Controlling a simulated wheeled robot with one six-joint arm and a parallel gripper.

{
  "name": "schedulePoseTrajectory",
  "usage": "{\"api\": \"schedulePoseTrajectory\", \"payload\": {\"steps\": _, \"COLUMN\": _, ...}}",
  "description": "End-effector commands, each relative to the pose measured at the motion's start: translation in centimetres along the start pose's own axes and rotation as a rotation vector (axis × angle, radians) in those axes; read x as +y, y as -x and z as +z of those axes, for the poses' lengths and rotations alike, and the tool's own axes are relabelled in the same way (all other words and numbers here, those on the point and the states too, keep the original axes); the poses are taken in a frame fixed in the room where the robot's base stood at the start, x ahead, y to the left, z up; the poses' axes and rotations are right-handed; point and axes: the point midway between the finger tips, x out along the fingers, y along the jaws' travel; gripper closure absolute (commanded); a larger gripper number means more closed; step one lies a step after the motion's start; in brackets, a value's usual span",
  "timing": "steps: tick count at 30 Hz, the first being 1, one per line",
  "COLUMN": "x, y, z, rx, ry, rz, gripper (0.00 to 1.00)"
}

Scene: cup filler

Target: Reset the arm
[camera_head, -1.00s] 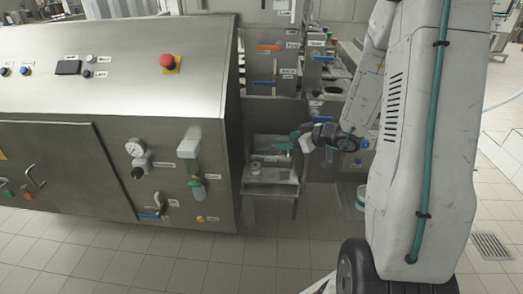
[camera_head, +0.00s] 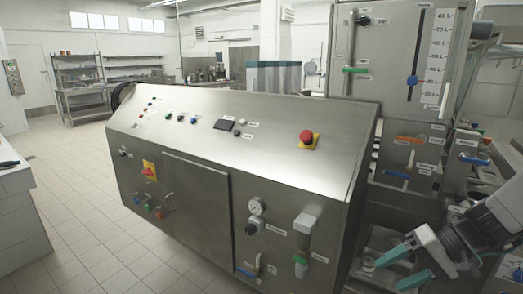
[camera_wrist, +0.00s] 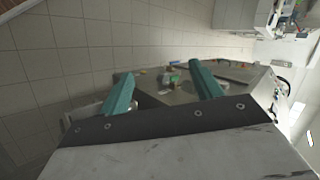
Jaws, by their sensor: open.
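My gripper (camera_head: 402,263) is at the lower right of the head view, on the end of my arm, with its two teal fingers spread apart. It points left, towards the right end of the steel machine (camera_head: 275,150). In the wrist view the two teal fingers of my gripper (camera_wrist: 162,92) stand wide apart with nothing held between them. The side of the machine shows beyond the fingers, with small valves on it.
A filling unit with blue levers (camera_head: 474,159) stands at the right, close to my arm. The tiled floor (camera_head: 70,220) on the left is open. A shelf rack (camera_head: 85,88) stands at the back.

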Motion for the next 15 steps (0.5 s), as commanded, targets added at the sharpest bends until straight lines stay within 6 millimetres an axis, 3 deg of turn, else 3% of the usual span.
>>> {"api": "schedulePoseTrajectory", "payload": {"steps": 1, "x": -1.3, "y": 0.5, "z": 2.0, "rx": -0.057, "ry": -0.017, "rz": 0.067, "gripper": 0.35}}
{"api": "schedulePoseTrajectory", "payload": {"steps": 6, "x": -2.8, "y": 2.6, "z": 7.9, "rx": -0.165, "ry": -0.09, "rz": 0.336, "gripper": 0.35}}
{"api": "schedulePoseTrajectory", "payload": {"steps": 12, "x": -3.6, "y": 6.1, "z": 12.4, "rx": -0.118, "ry": -0.056, "rz": 0.641, "gripper": 0.35}}
{"api": "schedulePoseTrajectory", "payload": {"steps": 15, "x": -4.2, "y": 7.7, "z": 13.8, "rx": -0.067, "ry": 0.031, "rz": 0.741, "gripper": 0.35}}
